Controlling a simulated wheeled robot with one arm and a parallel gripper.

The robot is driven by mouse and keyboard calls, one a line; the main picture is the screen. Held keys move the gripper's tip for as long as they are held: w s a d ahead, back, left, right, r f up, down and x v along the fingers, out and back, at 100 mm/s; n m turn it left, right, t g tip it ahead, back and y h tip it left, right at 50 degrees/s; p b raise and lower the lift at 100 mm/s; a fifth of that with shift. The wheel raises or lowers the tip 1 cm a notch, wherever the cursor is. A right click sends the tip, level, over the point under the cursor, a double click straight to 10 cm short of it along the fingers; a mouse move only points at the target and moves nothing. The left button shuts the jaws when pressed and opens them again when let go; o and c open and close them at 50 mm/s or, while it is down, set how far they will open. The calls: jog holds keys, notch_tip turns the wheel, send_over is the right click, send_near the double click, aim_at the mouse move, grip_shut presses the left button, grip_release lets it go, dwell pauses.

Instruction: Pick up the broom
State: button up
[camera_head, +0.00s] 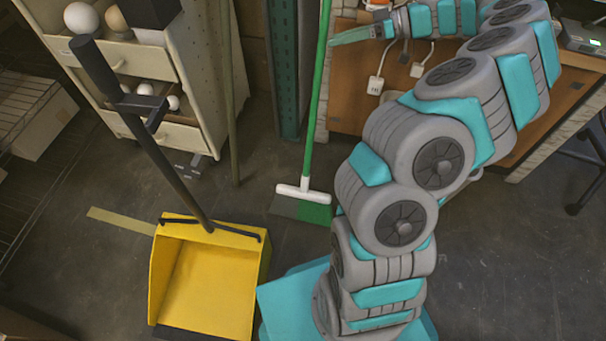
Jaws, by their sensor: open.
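The broom has a long green handle (316,95) that rises from a white and green head (305,200) on the floor, near the middle of the head camera view. The handle's upper end runs out of the top of the view. My arm curves up on the right and back left. My gripper (336,40) is at the top of the view, with its teal fingers pointing left, close to the right side of the handle. It is open and holds nothing that I can see. I cannot tell whether the fingers touch the handle or differ from it in depth.
A yellow dustpan (212,280) with a black upright handle (150,140) stands on the floor at left. A drawer cabinet (150,60) with white balls is behind it. A green metal post (285,70) and a wooden desk (450,90) flank the broom. Floor is clear at lower right.

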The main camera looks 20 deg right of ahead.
aim_at(320, 57)
jog(key=shift+w, duration=0.35)
jog(key=shift+w+a+f, duration=0.1)
jog(key=shift+w+a, duration=0.15)
jog(key=x, duration=0.7)
jog(key=shift+w+f+p, duration=0.2)
jog(key=shift+f+p, duration=0.15)
jog(key=shift+p, duration=0.1)
jog(key=shift+d, duration=0.1)
grip_shut()
jog(key=shift+r, duration=0.1)
dwell(0.4)
